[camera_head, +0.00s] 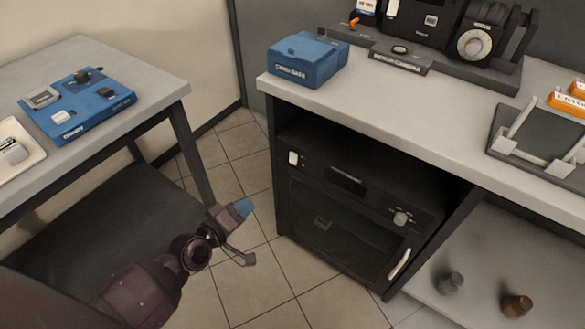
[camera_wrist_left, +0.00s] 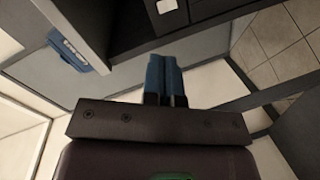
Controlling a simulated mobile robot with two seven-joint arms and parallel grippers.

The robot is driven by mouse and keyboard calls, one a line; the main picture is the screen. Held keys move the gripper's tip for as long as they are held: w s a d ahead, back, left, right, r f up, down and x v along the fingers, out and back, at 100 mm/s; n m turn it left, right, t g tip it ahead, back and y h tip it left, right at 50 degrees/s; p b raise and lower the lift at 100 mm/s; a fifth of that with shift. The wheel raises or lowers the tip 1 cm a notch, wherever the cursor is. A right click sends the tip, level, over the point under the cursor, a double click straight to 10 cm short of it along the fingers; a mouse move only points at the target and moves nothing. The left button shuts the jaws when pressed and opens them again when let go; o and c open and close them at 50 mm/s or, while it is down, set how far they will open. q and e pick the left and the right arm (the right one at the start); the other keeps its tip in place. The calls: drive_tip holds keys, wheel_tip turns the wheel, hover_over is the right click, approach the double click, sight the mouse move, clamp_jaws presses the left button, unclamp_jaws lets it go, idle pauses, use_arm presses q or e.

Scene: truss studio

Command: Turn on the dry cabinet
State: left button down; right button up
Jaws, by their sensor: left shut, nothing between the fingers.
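The dry cabinet (camera_head: 340,232) is a black box under the grey counter, with a dark glass door and a pale handle (camera_head: 399,265) at its lower right. Its top panel carries a white rocker switch (camera_head: 293,158) at the left, a dark display (camera_head: 346,180) in the middle and a pale knob (camera_head: 400,218) at the right. In the left wrist view a white piece, probably the switch (camera_wrist_left: 166,7), shows at the top edge. My left gripper (camera_head: 243,207) has blue fingertips, shut and empty, left of the cabinet and apart from it; they also show in the left wrist view (camera_wrist_left: 165,72). My right gripper is out of view.
A blue card box (camera_head: 305,60) and a black bench camera (camera_head: 440,30) stand on the counter (camera_head: 400,110). A side table (camera_head: 140,75) at the left holds a blue device (camera_head: 78,105). Tiled floor (camera_head: 235,150) lies open between table and cabinet. Small knobs (camera_head: 450,283) sit on the lower right shelf.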

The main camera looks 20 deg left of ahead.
sight(292, 163)
use_arm(q)
drive_tip(key=w+f+n+b, duration=0.4)
drive_tip(key=w+f+n, duration=0.1)
drive_tip(key=w, duration=0.3)
drive_tip(key=shift+w+a+f+n+t+b, duration=0.15)
drive_tip(key=shift+w+a+n+t+b, duration=0.15)
drive_tip(key=shift+a+n+t, duration=0.15)
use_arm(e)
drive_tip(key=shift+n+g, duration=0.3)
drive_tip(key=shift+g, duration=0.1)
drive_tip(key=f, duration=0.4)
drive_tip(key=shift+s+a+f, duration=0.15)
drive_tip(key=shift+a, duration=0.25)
use_arm(q)
drive_tip(key=b+x, duration=0.1)
drive_tip(key=x, duration=1.1)
drive_tip(key=shift+w+f, duration=0.1)
drive_tip(key=shift+f, duration=0.1)
drive_tip(key=shift+w+d+b, duration=0.2)
drive_tip(key=shift+w+b, duration=0.1)
drive_tip(key=shift+w, duration=0.5)
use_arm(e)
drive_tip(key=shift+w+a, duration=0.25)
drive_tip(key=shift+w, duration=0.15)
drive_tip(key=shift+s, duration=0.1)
